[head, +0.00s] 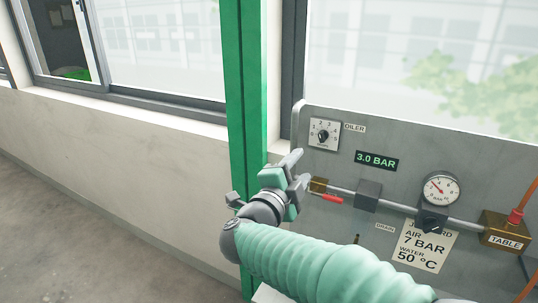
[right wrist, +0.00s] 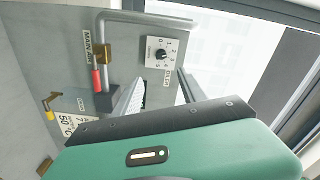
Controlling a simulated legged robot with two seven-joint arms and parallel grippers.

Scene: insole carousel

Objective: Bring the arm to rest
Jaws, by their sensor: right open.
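My right gripper (head: 296,172) is open and empty, at the end of my mint-green arm in the head view. It is near the left edge of a grey air panel (head: 420,130), left of a red-handled brass valve (head: 332,197) and below the oiler dial (head: 325,133). In the right wrist view the open fingers (right wrist: 160,90) point toward the panel, with nothing between them. The red handle (right wrist: 97,80) and the oiler dial (right wrist: 162,55) show beyond them. My left gripper is not in view.
The panel carries a green 3.0 BAR display (head: 376,161), a round gauge (head: 441,189), a black knob (head: 432,219) and a brass TABLE block (head: 506,231). A green post (head: 247,90) stands behind my gripper. The floor (head: 70,240) at left is clear.

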